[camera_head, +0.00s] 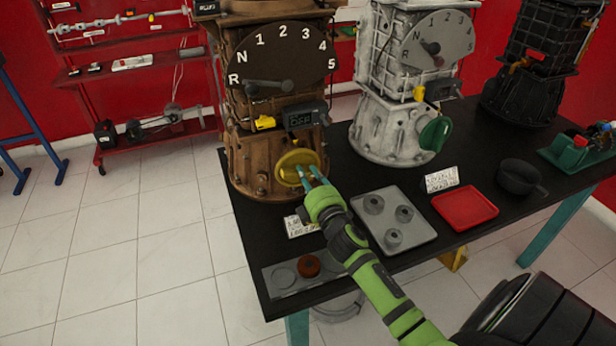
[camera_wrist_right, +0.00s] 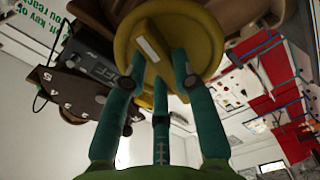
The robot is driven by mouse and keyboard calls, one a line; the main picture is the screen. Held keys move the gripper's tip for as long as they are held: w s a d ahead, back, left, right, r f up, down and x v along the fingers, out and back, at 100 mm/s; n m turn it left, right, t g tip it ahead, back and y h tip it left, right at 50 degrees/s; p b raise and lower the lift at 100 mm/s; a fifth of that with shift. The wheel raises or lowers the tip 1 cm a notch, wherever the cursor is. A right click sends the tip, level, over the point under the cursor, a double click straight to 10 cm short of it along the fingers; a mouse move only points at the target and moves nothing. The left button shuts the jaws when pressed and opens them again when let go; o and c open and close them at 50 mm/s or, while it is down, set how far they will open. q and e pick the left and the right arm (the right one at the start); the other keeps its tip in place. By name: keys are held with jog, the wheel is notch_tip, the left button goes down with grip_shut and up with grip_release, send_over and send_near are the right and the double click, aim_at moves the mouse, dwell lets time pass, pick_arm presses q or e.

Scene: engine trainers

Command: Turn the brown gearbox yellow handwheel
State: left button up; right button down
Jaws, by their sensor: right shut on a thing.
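The brown gearbox (camera_head: 273,150) stands upright on the left part of the black table. Its yellow handwheel (camera_head: 299,167) faces forward, low on its right side. The handwheel also fills the top middle of the right wrist view (camera_wrist_right: 190,35). My right gripper (camera_head: 313,176) is at the front of the handwheel, with its teal fingers shut on the wheel's raised grip (camera_wrist_right: 152,47). A small display reading OFF (camera_head: 304,119) sits above the wheel, and a dial with N, R and numbers (camera_head: 277,60) is higher up. My left gripper is not in view.
A white gearbox (camera_head: 392,130) with a green handwheel (camera_head: 435,133) stands to the right, and a black gearbox (camera_head: 526,80) beyond it. A grey tray (camera_head: 416,238), a red tray (camera_head: 465,222) and a plate with a brown ring (camera_head: 280,280) lie along the table's front. Tiled floor is clear at left.

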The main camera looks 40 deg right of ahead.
dwell(0.3)
jog(key=c, duration=1)
grip_release()
jog(key=v, duration=1.2)
jog(key=shift+d, duration=0.1)
